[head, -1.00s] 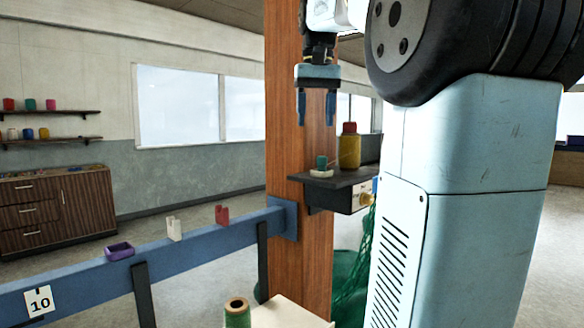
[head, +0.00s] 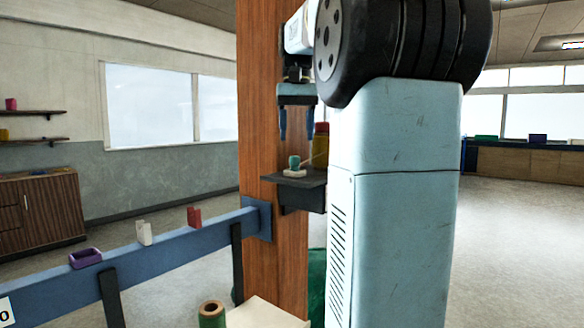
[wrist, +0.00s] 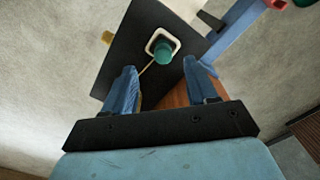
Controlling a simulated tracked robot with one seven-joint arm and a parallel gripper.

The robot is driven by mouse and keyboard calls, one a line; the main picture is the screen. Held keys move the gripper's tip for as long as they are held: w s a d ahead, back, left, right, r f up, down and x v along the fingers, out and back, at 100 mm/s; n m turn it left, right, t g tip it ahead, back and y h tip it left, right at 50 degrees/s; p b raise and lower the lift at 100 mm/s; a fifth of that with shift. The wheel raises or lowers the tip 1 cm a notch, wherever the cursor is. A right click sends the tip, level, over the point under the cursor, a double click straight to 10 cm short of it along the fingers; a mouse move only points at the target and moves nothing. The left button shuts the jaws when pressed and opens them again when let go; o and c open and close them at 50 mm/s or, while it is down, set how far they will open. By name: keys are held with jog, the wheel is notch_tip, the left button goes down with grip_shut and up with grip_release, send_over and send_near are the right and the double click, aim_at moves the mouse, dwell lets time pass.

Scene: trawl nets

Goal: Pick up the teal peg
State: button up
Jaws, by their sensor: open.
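The teal peg (head: 294,162) stands upright on a small white base (head: 294,173) on the dark shelf (head: 290,181) fixed to the wooden post. In the wrist view the teal peg (wrist: 163,53) shows from above, inside the squarish white base (wrist: 174,36). My gripper (head: 297,138) points down with its two blue fingers apart and empty, above the shelf. In the wrist view my gripper (wrist: 160,78) has the peg just beyond the fingertips, roughly between their lines, apart from both.
A yellow and red bottle (head: 320,146) stands on the shelf behind the peg, partly hidden by my arm. The wooden post (head: 272,100) rises beside the shelf. A blue rail (head: 180,234) at left carries a purple tray (head: 86,258) and red and white pieces.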

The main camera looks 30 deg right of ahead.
jog(key=shift+w+a+f, duration=0.1)
jog(key=shift+f, duration=1.35)
jog(key=shift+w+f, duration=0.1)
jog(key=shift+f, duration=1.35)
grip_shut()
jog(key=shift+r, duration=0.15)
jog(key=shift+r, duration=0.25)
notch_tip(320, 180, up, 3)
jog(key=shift+f, duration=0.15)
jog(key=s+a+r, duration=0.1)
jog(key=s+r, duration=0.8)
jog(key=s, duration=0.5)
jog(key=shift+a+r, duration=0.3)
jog(key=shift+a, duration=0.1)
